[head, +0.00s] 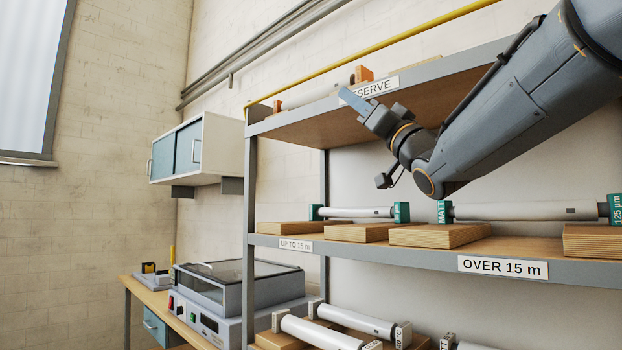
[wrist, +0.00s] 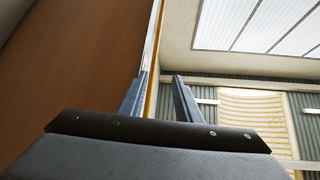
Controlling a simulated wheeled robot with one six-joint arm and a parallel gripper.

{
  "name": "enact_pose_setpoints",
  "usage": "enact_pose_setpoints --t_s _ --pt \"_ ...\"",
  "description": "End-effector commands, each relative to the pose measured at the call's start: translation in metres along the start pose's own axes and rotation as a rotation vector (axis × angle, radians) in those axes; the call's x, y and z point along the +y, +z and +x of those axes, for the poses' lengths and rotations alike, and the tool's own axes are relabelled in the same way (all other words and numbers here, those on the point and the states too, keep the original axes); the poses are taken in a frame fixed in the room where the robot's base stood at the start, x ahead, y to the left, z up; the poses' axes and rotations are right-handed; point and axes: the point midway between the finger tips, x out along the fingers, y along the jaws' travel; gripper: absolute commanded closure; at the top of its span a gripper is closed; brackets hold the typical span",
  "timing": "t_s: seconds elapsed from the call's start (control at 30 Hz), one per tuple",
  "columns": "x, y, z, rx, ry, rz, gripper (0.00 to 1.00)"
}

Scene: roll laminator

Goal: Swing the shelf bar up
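The yellow shelf bar (head: 400,41) runs slantwise along the front of the top shelf (head: 440,68), just above its grey edge. It ends at the left near the shelf's upright. My gripper (head: 352,97) is raised in front of this shelf, with its fingers by the left end of the RESERVE label and below the bar in the picture. In the wrist view my gripper (wrist: 158,82) is open, with a gap between its two fingers. A thin yellow strip (wrist: 152,103), which looks like the bar, shows in that gap. I cannot tell whether a finger touches it.
The brown underside of the top shelf (wrist: 75,55) fills the wrist view's left side. The middle shelf (head: 375,248) below my arm holds rolls on wooden blocks. A wall cabinet (head: 183,150) hangs at left, above a laminator (head: 240,290) on a bench.

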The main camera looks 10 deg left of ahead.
Motion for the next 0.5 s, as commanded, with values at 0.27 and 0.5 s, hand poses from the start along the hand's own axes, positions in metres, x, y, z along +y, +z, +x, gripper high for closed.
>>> enact_pose_setpoints --t_s 0.27,0.5 --pt "0.016 0.049 0.009 -0.022 0.041 0.038 0.69" --pt "0.026 0.090 0.017 -0.046 0.075 0.067 0.69"
